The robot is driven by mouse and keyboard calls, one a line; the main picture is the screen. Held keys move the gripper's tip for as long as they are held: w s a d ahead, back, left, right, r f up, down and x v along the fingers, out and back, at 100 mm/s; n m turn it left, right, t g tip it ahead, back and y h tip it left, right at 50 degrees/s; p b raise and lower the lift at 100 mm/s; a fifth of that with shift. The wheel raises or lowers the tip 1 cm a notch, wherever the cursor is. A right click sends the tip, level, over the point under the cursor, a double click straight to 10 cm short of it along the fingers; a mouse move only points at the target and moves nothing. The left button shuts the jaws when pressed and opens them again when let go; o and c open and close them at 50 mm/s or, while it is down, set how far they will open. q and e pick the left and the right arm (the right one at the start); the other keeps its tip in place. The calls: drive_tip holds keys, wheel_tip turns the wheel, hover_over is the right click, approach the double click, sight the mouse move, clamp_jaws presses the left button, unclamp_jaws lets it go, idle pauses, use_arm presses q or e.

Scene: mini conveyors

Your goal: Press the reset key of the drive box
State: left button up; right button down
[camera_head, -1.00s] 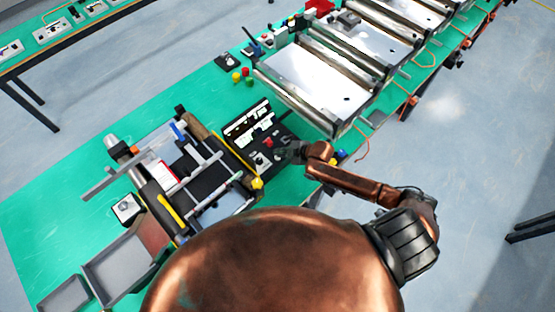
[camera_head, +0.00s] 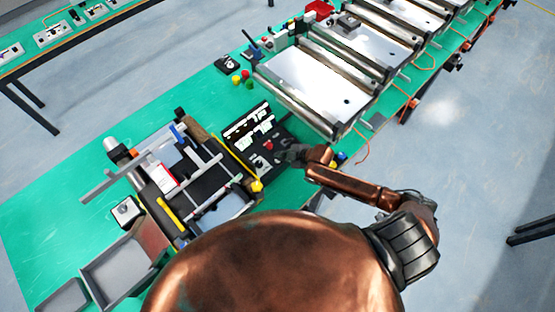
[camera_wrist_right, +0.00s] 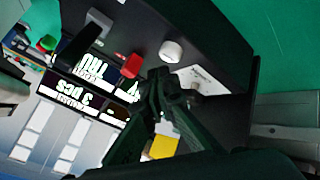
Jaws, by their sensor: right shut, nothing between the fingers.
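The drive box (camera_head: 247,124) is a black box with a lit display, on the green table in the head view. In the right wrist view its dark face (camera_wrist_right: 215,30) carries a red key (camera_wrist_right: 131,66), a white round knob (camera_wrist_right: 171,51) and a pale label plate (camera_wrist_right: 200,74). The red key also shows in the head view (camera_head: 268,145). I cannot read which control is marked reset. My right gripper (camera_head: 284,155) is shut and empty over the near end of the box. Its fingertips (camera_wrist_right: 163,84) are close to the red key and the label; contact cannot be told. My left gripper is out of view.
A mini conveyor with metal rollers (camera_head: 312,80) stands just behind and right of the box. A frame with rails and a yellow bar (camera_head: 172,215) lies to the left. Grey trays (camera_head: 118,275) are at the front left. Green table is free at the back left.

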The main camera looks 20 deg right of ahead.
drive_tip(key=shift+f, duration=0.15)
idle(0.4)
drive_tip(key=shift+f, duration=0.25)
drive_tip(key=shift+f+b, duration=0.35)
drive_tip(key=shift+f, duration=0.2)
idle(0.7)
drive_tip(key=shift+r, duration=0.1)
drive_tip(key=shift+r+p, duration=0.85)
drive_tip(key=shift+p, duration=0.05)
drive_tip(key=shift+r, duration=0.1)
wheel_tip(320, 180, up, 5)
drive_tip(key=p, duration=0.4)
drive_tip(key=shift+p, duration=0.4)
